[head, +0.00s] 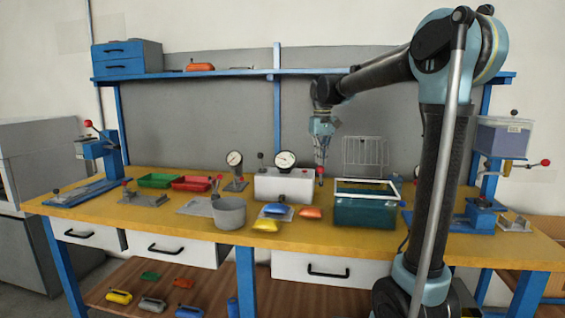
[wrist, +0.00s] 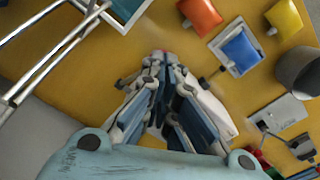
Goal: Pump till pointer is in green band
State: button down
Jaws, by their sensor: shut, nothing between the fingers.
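The white pump box (head: 284,186) stands on the yellow bench near the middle, with a round gauge (head: 285,160) on top. The gauge's pointer and any green band are too small to read. A red knob (head: 320,171) shows at the box's right end. My gripper (head: 321,165) points down just above or at this knob; I cannot tell whether they touch. In the wrist view my gripper (wrist: 161,60) is shut, with a bit of red at its tips and the white box (wrist: 212,112) partly hidden behind the fingers.
A teal tank (head: 365,213) and a wire rack (head: 365,152) stand close to the right. A second gauge (head: 234,158) and a grey pot (head: 229,213) are to the left. Blue, yellow and orange pouches lie in front. A shelf (head: 240,74) runs above.

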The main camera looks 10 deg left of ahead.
aim_at(320, 168)
dwell(0.3)
jog(key=shift+s+f, duration=0.25)
jog(key=shift+f, duration=0.35)
jog(key=shift+s+f, duration=0.2)
jog(key=shift+f, duration=0.45)
jog(key=shift+s+f, duration=0.25)
jog(key=shift+f, duration=0.35)
jog(key=shift+s+f, duration=0.4)
jog(key=shift+f, duration=0.4)
jog(key=shift+s+f, duration=0.4)
jog(key=shift+f, duration=0.6)
jog(key=shift+w+r, duration=0.5)
jog(key=shift+r, duration=1.2)
jog(key=shift+w+r, duration=0.5)
jog(key=shift+r, duration=1.25)
jog(key=shift+w+r, duration=0.5)
jog(key=shift+r, duration=1.2)
